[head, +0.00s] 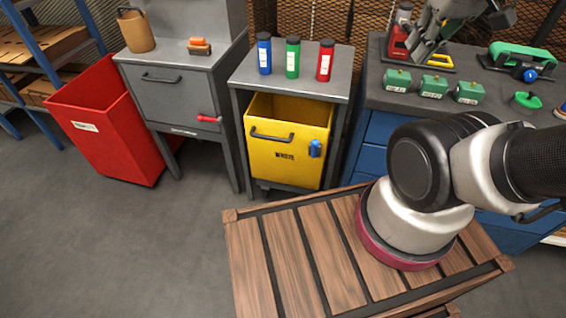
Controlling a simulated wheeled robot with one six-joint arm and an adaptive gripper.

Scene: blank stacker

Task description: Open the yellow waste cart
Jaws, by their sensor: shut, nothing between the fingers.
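The yellow waste cart (288,160) stands under a grey-topped stand, between its legs, in the head view. Its front bears the word WASTE, a dark bar handle (271,136) at upper left and a small blue latch-like piece (315,149) at right. Part of its inside shows over the front edge, under the stand's top. I cannot tell how far it sits back in the stand.
Blue, green and red bottles stand on the grey stand top (296,83). Left are a grey cabinet (175,95) and a red bin (110,125). Right is a blue bench (385,130) with green parts. A wooden slatted platform (290,260) lies in front; floor at left is clear.

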